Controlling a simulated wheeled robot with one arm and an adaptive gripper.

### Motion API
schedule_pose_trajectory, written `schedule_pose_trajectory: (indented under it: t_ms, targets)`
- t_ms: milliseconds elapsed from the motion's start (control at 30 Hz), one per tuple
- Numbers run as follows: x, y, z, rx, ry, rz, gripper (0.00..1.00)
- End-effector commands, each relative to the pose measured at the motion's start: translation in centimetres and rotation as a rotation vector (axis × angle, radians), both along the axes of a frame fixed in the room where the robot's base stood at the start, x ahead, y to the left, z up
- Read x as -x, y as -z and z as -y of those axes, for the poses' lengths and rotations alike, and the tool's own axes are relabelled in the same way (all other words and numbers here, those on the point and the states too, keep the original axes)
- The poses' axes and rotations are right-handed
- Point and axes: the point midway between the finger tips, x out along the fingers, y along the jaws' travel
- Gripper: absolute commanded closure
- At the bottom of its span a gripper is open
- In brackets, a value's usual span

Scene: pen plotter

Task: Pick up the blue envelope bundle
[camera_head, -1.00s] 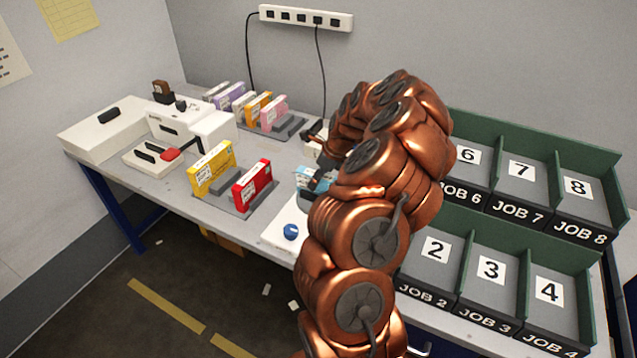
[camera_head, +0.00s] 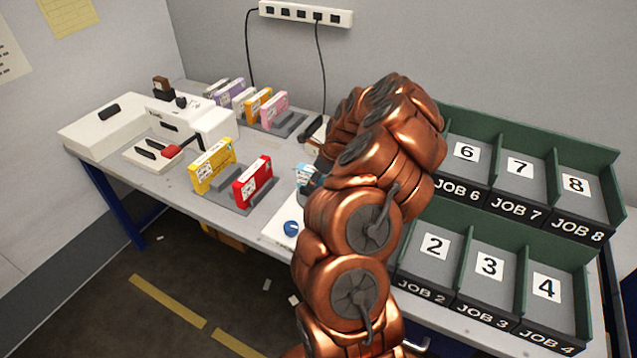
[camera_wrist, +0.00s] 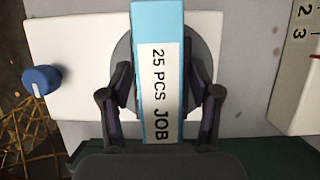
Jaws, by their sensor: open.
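The blue envelope bundle (camera_wrist: 157,70) is light blue with a white label reading "25 PCS JOB". In the wrist view it stands on a round grey plate (camera_wrist: 205,60) of a white device (camera_wrist: 80,50). My gripper (camera_wrist: 160,105) is open, with one finger on each side of the bundle; small gaps show, and I cannot tell if either finger touches. In the head view only a small part of the bundle (camera_head: 305,174) shows left of my arm, and my fingers are hidden behind the arm.
A blue knob (camera_wrist: 42,80) sits on the white device. A yellow pack (camera_head: 212,167) and a red pack (camera_head: 252,181) stand to the left. The green sorter (camera_head: 515,220) with numbered job bins stands to the right. A white machine (camera_head: 180,125) is at the back left.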

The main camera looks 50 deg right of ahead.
Motion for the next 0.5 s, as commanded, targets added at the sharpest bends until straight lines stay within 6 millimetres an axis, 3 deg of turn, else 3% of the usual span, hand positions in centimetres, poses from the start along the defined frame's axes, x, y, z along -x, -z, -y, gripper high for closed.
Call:
schedule_pose_trajectory:
  t_ms: [300, 500]
  targets:
    - [0.0, 0.04, 0.03, 0.0, 0.001, 0.001, 0.39]
    - [0.0, 0.04, 0.03, 0.0, 0.001, 0.001, 0.59]
